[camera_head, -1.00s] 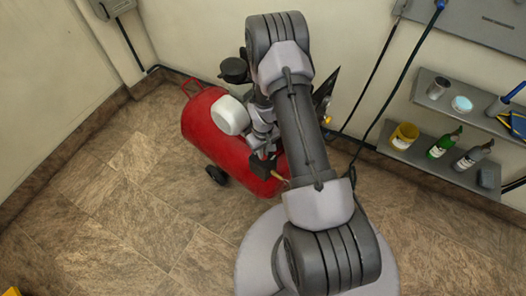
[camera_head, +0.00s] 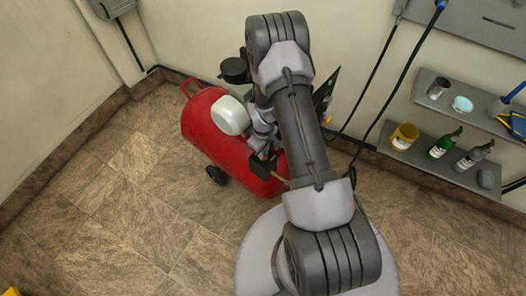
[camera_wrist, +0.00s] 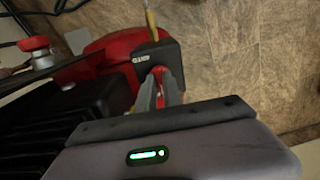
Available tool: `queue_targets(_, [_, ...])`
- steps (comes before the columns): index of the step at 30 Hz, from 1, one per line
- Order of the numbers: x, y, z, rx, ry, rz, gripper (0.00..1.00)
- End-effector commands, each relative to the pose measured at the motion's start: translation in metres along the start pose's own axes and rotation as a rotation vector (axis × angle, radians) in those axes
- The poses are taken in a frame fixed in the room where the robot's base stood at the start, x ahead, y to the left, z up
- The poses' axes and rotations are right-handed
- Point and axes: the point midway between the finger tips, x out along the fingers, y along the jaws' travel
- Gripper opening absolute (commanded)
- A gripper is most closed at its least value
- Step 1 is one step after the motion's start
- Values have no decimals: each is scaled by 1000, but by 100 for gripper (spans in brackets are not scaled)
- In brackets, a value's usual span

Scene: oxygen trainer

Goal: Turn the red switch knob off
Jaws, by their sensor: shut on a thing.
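In the wrist view, the fingers of my gripper (camera_wrist: 165,93) are closed around a small red knob (camera_wrist: 153,81) in front of a black switch box (camera_wrist: 150,60) with a white label. Only a little of the knob shows between the grey fingers. The box sits at the end of the red compressor tank (camera_wrist: 110,44). In the head view the compressor (camera_head: 205,130) lies on the floor by the wall, and the black switch box (camera_head: 264,168) is at its right end. My arm hides part of that end, and the knob cannot be made out there.
Another red knob (camera_wrist: 36,43) on a metal fitting is at upper left in the wrist view. A brass-coloured rod (camera_wrist: 152,22) extends from the switch box. Shelves (camera_head: 430,160) with bottles and a yellow cup (camera_head: 404,135) hang on the right wall. The floor (camera_head: 110,220) at left is clear.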

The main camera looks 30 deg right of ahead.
Motion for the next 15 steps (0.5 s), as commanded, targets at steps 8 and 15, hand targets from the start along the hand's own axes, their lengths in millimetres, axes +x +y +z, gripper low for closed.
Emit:
queue_targets(8, [0, 0, 0, -1, -1, -1, 33])
queue_targets(15, [0, 0, 0, 0, 0, 0, 33])
